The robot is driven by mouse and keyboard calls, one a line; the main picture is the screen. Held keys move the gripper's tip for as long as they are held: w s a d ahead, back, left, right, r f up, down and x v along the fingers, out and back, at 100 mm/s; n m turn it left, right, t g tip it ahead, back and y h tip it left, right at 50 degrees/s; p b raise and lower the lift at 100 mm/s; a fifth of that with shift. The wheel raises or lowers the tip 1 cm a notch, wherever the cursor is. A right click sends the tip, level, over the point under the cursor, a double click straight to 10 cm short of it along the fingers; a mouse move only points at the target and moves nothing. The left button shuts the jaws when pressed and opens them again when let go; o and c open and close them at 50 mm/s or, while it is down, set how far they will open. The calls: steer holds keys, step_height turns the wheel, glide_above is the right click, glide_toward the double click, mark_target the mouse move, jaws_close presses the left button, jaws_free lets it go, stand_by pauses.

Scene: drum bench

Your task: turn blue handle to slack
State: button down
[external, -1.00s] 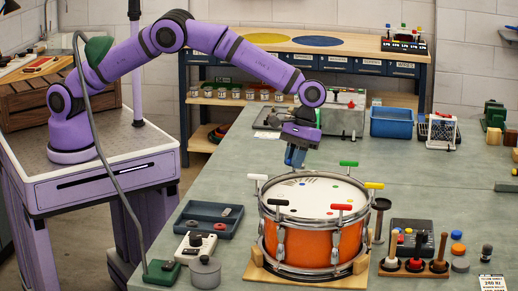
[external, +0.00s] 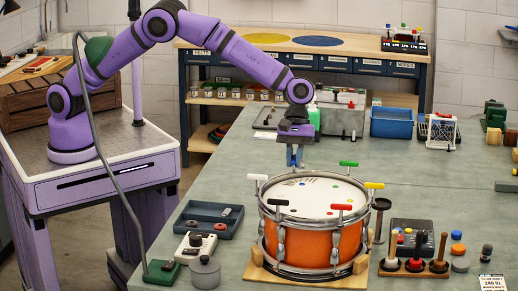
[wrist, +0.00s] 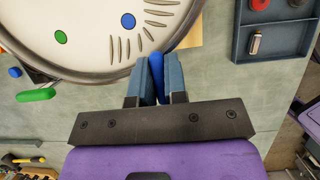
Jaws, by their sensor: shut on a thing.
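An orange drum (external: 308,236) with a white head stands in a wooden cradle on the bench. Coloured T-handles stand around its rim. My gripper (external: 295,164) points down at the far rim. In the wrist view, my gripper (wrist: 154,72) has its two blue-grey fingers closed around the blue handle (wrist: 157,65), just outside the metal rim. The handle's tip shows between the fingers; the rest is hidden. A blue dot (wrist: 128,20) on the drum head lies near it. In the external view the fingers largely hide the handle.
The green handle (external: 348,164), yellow handle (external: 373,185), red handle (external: 341,207) and black handle (external: 278,202) stand around the rim. A dark parts tray (external: 190,216) lies left of the drum, a blue bin (external: 391,123) behind. Bench space behind the drum is mostly clear.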

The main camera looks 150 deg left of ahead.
stand_by(0.3)
steer(key=c, duration=1.2)
jaws_free()
steer(key=shift+o, duration=0.2)
steer(key=shift+r, duration=0.1)
steer(key=v, duration=1)
steer(key=shift+r, duration=0.3)
steer(key=shift+s+a, duration=0.1)
steer(key=shift+a, duration=0.05)
